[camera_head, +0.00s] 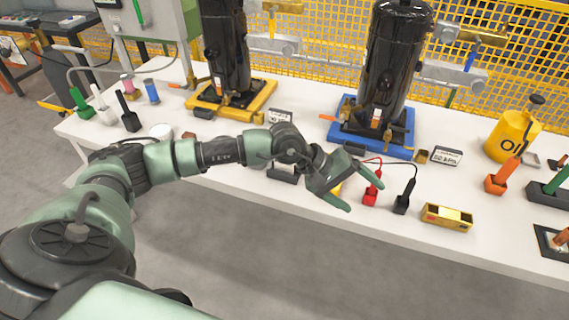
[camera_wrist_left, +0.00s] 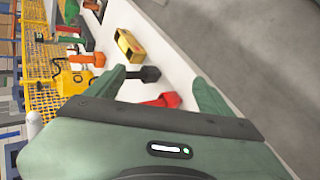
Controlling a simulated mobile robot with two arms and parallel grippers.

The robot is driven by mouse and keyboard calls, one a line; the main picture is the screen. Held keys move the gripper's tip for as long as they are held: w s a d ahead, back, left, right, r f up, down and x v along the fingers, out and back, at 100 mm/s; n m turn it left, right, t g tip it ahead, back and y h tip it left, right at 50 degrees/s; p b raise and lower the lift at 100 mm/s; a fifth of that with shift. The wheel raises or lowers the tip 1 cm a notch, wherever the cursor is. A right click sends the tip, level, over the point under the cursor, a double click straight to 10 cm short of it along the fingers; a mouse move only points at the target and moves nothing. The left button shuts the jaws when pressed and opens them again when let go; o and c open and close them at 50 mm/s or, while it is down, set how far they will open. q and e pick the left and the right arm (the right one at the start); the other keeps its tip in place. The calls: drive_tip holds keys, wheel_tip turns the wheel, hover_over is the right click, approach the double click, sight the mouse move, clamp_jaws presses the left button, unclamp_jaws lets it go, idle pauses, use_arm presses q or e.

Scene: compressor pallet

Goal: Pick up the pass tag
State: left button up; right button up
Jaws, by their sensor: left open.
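I cannot make out which thing is the pass tag. Small orange and white tags show on the blue-base compressor (camera_head: 377,118) and the yellow-base compressor (camera_head: 217,83). A small yellow box (camera_head: 446,217) lies near the table's front edge; it also shows in the left wrist view (camera_wrist_left: 129,46). My left gripper (camera_head: 352,182) is open and empty above the front edge, left of a red probe (camera_head: 371,187) and a black probe (camera_head: 402,198). In the left wrist view its fingers (camera_wrist_left: 160,82) are spread, with the red and black probes beyond. My right gripper is out of view.
The white table (camera_head: 320,205) holds a yellow oil can (camera_head: 511,136), an orange-handled tool (camera_head: 503,174) and several bottles and holders at the left. A yellow mesh fence (camera_head: 500,80) stands behind. Grey floor (camera_head: 330,270) is free in front.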

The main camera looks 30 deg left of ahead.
use_arm(q)
drive_tip(key=w+a+m+y, duration=0.15)
drive_tip(key=a+y, duration=0.35)
drive_tip(key=a, duration=0.7)
drive_tip(key=w+a+m+y, duration=0.1)
drive_tip(key=a+m+y, duration=0.25)
drive_tip(key=a, duration=0.95)
drive_tip(key=shift+g+y, duration=0.4)
drive_tip(key=shift+y, duration=0.05)
drive_tip(key=x, duration=0.2)
drive_tip(key=p+x, duration=0.1)
drive_tip(key=x, duration=0.5)
drive_tip(key=shift+w+d, duration=0.25)
drive_tip(key=shift+w, duration=0.1)
drive_tip(key=shift+r, duration=0.1)
drive_tip(key=c, duration=1.4)
